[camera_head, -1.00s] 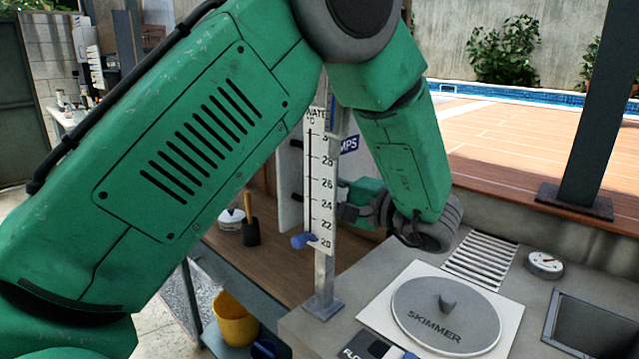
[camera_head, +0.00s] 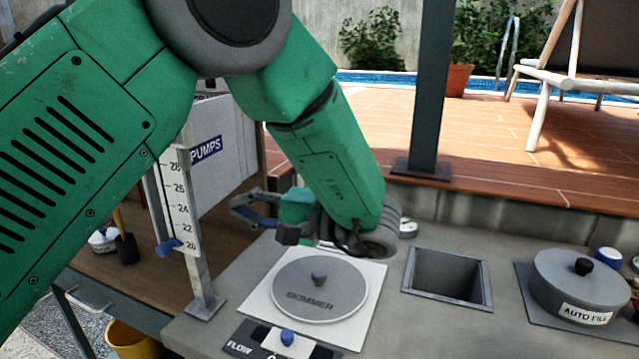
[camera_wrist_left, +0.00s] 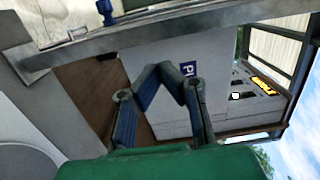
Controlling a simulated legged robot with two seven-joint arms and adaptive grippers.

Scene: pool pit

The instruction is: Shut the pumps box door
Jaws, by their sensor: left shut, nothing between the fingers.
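The pumps box door (camera_head: 222,182) is a pale panel with a blue PUMPS label, at the left in the head view, partly hidden by my left arm and a scale post. In the wrist view the door (camera_wrist_left: 160,115) stands open, with switches and yellow labels of the box interior (camera_wrist_left: 258,85) showing beyond it. My left gripper (camera_head: 238,205) is shut and empty, its fingers pointing left at the door's lower right part. In the wrist view the gripper (camera_wrist_left: 160,70) overlaps the door; I cannot tell if it touches. My right gripper is out of view.
A water scale post (camera_head: 195,240) stands left of the gripper. Below lie the round skimmer lid (camera_head: 320,292) and a flow panel (camera_head: 240,345). A square opening (camera_head: 447,278) and an auto fill lid (camera_head: 580,280) are to the right. A dark post (camera_head: 430,90) rises behind.

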